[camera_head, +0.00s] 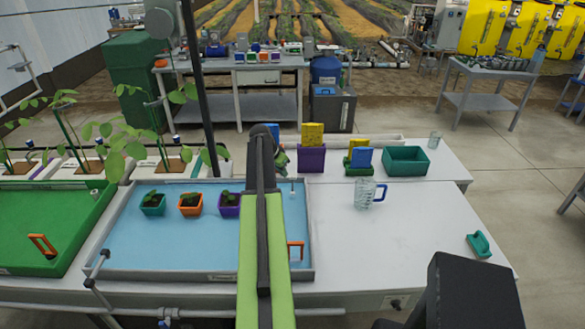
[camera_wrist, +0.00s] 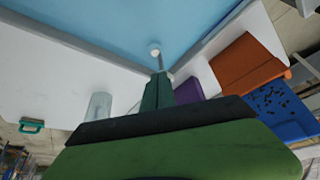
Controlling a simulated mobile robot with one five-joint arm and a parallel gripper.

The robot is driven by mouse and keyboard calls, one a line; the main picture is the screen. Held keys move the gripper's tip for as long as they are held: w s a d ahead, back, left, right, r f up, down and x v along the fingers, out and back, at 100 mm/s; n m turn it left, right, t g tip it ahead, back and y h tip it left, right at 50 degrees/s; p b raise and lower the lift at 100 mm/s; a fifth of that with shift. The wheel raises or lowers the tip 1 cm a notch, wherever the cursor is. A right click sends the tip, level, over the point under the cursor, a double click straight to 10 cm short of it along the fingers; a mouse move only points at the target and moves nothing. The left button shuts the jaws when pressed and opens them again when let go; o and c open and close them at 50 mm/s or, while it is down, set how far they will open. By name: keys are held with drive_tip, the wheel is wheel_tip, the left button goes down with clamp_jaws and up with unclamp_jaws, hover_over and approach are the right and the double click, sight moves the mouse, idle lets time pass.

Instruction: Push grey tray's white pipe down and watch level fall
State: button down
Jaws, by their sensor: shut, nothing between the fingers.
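The grey tray (camera_head: 180,275) holds light-blue water and three small potted plants. Its white pipe (camera_head: 292,187) stands upright near the back right corner of the tray. In the wrist view the pipe's round white top (camera_wrist: 154,48) shows just beyond my gripper (camera_wrist: 157,78). My gripper's dark green fingers are shut and empty, and a small gap seems to show between them and the white top. In the head view my gripper (camera_head: 281,160) is beyond the tray's back edge, partly hidden by my arm. My arm also hides part of the tray.
A green tray (camera_head: 50,215) stands at the left. Behind are a purple holder (camera_head: 311,158) with a yellow sponge and a teal bin (camera_head: 405,161). A glass jug (camera_head: 366,193) and a teal-handled tool (camera_head: 479,244) are on the right bench, which has clear room.

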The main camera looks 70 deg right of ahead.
drive_tip(key=p+v, duration=1)
drive_tip(key=v, duration=0.3)
drive_tip(key=shift+a+r+p, duration=0.25)
drive_tip(key=shift+p, duration=0.05)
drive_tip(key=shift+s, duration=0.2)
